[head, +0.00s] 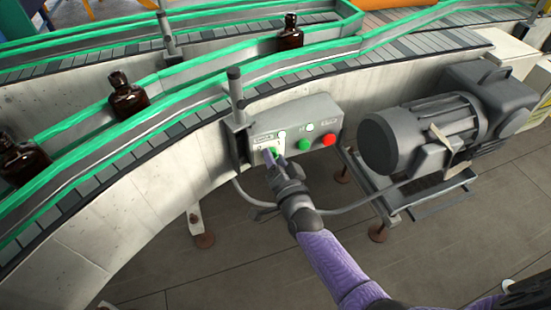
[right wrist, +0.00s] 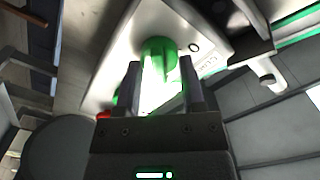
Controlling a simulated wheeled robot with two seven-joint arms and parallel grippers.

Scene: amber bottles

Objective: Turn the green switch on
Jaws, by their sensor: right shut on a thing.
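The green switch (head: 273,152) is on the left part of the grey control box (head: 318,106), mostly hidden behind my right gripper (head: 270,157) in the head view. In the right wrist view the switch (right wrist: 158,48) is a green knob between the two fingers of my right gripper (right wrist: 160,85), which is shut on it. The knob's exact turn angle is hard to tell. My left gripper is not in view.
A green button (head: 304,145) and a red button (head: 329,139) sit right of the switch. A grey motor (head: 420,135) stands further right. Amber bottles (head: 127,98) stand on the green-railed conveyor above the box.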

